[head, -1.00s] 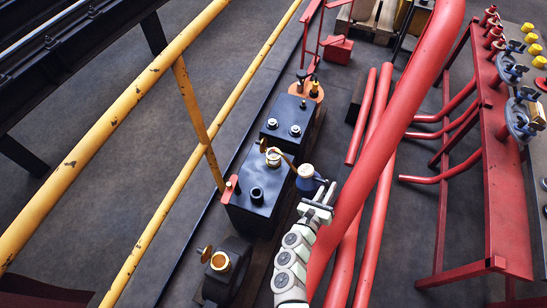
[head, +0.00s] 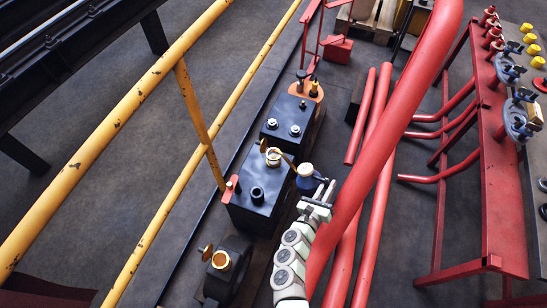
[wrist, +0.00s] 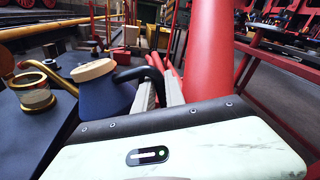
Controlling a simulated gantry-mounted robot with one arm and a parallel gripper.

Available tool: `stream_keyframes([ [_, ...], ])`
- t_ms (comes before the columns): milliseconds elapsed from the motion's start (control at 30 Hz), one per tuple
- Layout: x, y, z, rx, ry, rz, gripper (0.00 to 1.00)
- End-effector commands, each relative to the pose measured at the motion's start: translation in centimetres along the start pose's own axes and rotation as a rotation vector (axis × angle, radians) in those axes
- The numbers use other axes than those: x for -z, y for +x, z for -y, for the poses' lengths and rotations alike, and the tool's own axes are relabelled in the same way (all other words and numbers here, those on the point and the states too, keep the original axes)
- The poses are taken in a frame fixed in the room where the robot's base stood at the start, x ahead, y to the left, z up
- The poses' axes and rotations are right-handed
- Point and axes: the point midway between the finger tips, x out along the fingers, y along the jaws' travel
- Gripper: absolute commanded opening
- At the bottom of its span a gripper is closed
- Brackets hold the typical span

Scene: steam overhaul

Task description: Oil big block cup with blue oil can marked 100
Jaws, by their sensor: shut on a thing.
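My gripper (head: 322,192) is shut on the dark handle (wrist: 135,74) of a blue oil can (head: 308,184) with a cream lid. The can also shows in the wrist view (wrist: 104,100). Any number on it cannot be read. Its thin brass spout (wrist: 48,70) reaches left to the cup (head: 273,161) on the big black block (head: 254,205). The cup's brass lid (head: 263,146) stands open. In the wrist view the spout tip appears over or at the mouth of this cup (wrist: 36,99). I cannot see any oil flowing.
Another brass cup (head: 220,261) with its lid open sits on a smaller dark block in front. A thick red pipe (head: 385,145) runs close to the right of my gripper. A yellow rail (head: 160,220) lies left. A red bench (head: 508,225) stands at right.

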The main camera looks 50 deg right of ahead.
Motion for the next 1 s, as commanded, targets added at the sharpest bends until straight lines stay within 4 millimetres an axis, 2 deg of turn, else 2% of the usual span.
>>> stream_keyframes([
  [500, -1.3, 0.0, 0.4, 0.001, -0.040, -0.006, 0.00],
  [1000, -1.4, 0.0, 0.4, 0.001, -0.050, -0.008, 0.00],
])
